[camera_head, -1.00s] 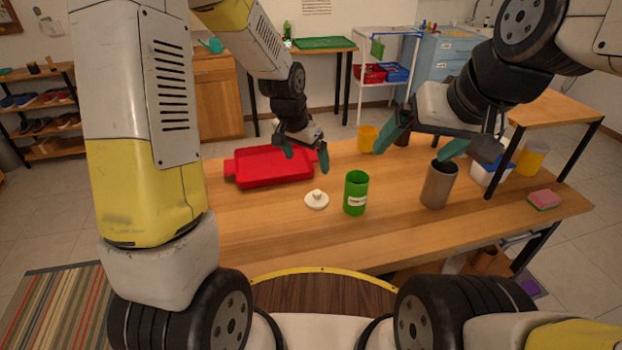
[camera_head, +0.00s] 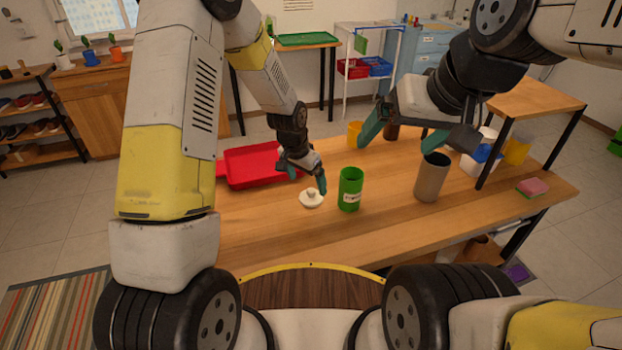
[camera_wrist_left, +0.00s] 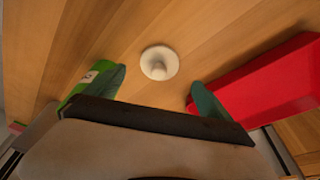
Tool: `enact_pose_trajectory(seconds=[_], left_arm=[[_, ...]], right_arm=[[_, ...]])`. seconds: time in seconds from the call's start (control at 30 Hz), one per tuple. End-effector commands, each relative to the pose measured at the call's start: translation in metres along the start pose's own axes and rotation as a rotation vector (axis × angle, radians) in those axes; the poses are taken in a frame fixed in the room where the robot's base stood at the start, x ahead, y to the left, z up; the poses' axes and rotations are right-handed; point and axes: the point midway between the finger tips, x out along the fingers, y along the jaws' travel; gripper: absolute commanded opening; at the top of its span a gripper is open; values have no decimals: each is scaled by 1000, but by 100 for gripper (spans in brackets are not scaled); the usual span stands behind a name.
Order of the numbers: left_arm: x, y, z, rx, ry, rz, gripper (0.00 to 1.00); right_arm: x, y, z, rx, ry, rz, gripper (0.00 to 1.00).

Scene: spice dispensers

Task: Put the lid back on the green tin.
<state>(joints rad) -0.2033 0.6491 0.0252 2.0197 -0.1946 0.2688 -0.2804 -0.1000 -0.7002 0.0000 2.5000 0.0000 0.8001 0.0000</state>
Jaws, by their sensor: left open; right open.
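The green tin (camera_head: 349,190) stands upright and open on the wooden table, with a pale label on its front. The white round lid (camera_head: 311,200) with a knob lies on the table just left of the tin. My left gripper (camera_head: 308,183) is open and empty, above and behind the lid. In the left wrist view the lid (camera_wrist_left: 159,63) shows beyond and between the open fingers, and the tin (camera_wrist_left: 92,80) is partly hidden behind the left finger. My right gripper (camera_head: 398,140) is open and empty, above the table behind the tin and a grey canister.
The red tray (camera_head: 240,166) lies left of my left gripper. The grey canister (camera_head: 431,178) stands right of the tin. A pink and green sponge (camera_head: 532,187) lies near the right edge. The table's front is clear.

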Motion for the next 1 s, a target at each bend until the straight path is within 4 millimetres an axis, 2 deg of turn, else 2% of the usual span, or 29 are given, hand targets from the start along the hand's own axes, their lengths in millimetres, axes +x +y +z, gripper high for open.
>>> enact_pose_trajectory(seconds=[0.1,0.37,0.73,1.0], left_arm=[[10,0,0,0,-1,0,94],[11,0,0,0,0,0,94],[58,2,-4,1,-1,0,94],[61,1,-5,0,0,-1,94]], right_arm=[[0,0,0,0,0,0,95],[0,0,0,0,0,0,95],[0,0,0,0,0,0,95],[0,0,0,0,0,0,95]])
